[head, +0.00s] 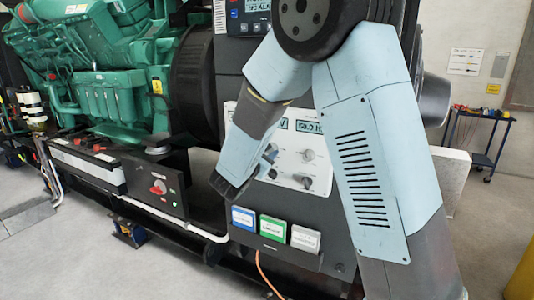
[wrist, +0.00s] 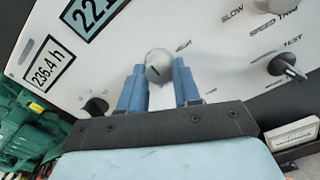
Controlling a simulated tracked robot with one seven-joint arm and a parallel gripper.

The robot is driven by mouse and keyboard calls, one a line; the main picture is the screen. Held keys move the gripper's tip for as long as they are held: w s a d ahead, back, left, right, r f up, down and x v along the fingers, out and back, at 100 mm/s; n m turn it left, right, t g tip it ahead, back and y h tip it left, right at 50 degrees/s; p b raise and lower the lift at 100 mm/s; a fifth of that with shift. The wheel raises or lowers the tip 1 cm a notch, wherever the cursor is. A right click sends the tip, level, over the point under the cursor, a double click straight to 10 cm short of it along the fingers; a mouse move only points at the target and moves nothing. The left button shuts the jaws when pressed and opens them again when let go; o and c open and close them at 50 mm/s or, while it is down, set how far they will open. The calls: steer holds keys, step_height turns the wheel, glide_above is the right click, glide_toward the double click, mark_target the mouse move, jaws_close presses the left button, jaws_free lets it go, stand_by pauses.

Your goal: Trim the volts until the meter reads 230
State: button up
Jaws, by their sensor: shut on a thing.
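My gripper (wrist: 158,72) has its two blue fingers on either side of a round grey knob (wrist: 157,62) on the pale control panel, and it is shut on that knob. The knob has a dark pointer line, and a word like "HIGH" is printed to its right. The meter (wrist: 96,14) at the top of the wrist view shows digits like 221, cut by the frame edge. In the head view my gripper (head: 267,162) is at the panel's left part, and my arm hides the knob and most of the volts meter.
A speed trim knob (head: 308,155) and a black switch (wrist: 288,67) sit to the right on the panel. A 50.0 Hz display (head: 309,127) is above. Blue, green and white boxes (head: 271,227) stand on a ledge below. The green engine (head: 105,75) is at left.

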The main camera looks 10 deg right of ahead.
steer(key=shift+m, duration=0.3)
steer(key=shift+f+m, duration=0.1)
steer(key=shift+m, duration=6.1)
steer(key=o, duration=0.6)
steer(key=shift+f, duration=0.1)
steer(key=o, duration=0.5)
steer(key=shift+m, duration=0.3)
steer(key=shift+c, duration=0.2)
